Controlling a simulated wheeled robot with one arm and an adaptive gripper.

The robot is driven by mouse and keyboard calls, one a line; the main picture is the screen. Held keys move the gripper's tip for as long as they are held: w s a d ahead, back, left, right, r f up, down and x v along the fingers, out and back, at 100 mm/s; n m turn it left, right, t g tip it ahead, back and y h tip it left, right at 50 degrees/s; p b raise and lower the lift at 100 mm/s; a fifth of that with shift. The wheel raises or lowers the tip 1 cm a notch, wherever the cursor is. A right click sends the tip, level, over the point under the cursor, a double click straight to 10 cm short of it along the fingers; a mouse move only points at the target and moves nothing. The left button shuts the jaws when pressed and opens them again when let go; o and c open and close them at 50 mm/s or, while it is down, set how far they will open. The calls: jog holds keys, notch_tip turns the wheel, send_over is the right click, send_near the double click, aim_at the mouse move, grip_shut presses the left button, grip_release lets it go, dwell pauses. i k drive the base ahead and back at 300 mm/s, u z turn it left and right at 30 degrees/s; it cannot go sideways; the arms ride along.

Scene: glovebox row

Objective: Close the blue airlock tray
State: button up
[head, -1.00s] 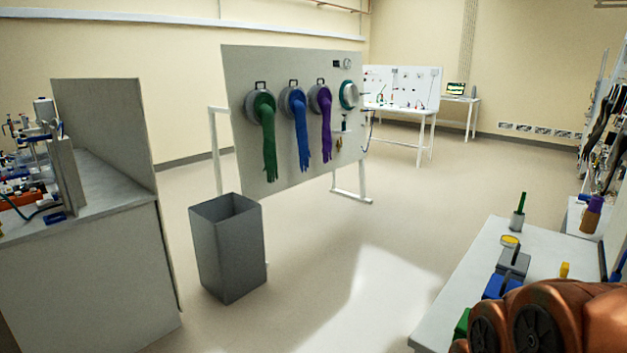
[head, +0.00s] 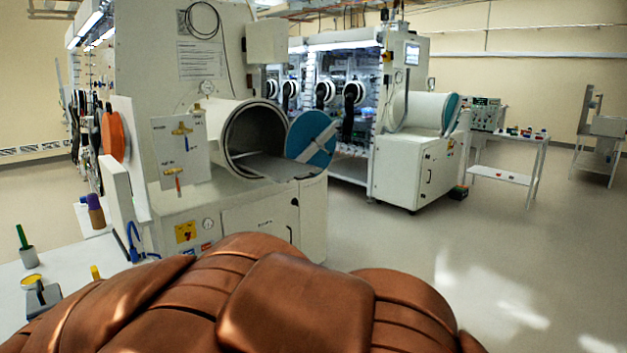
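An open round airlock (head: 226,140) faces right on the nearer white glovebox, left of centre in the head view. A flat grey tray (head: 283,169) sticks out of its mouth. A round blue door (head: 313,141) with a pale bar stands open at the right of the mouth, above the tray's outer end. A second, farther airlock (head: 420,110) has a blue door (head: 451,113) that appears shut; I see no tray out there. My gripper is not in view; my copper-coloured arm fills the bottom of the picture.
A white bench (head: 72,263) with a cup and small items stands at the lower left. A white cabinet (head: 272,221) sits under the open airlock. A small side table (head: 508,157) stands at the right. The floor (head: 480,265) at right front is clear.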

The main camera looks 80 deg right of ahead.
aim_at(280, 170)
jog(key=z, duration=2.4)
jog(key=k, duration=0.6)
jog(key=z, duration=0.3)
jog(key=i, duration=1.3)
jog(key=u, duration=0.45)
jog(key=i, duration=1.6)
jog(key=u, duration=0.75)
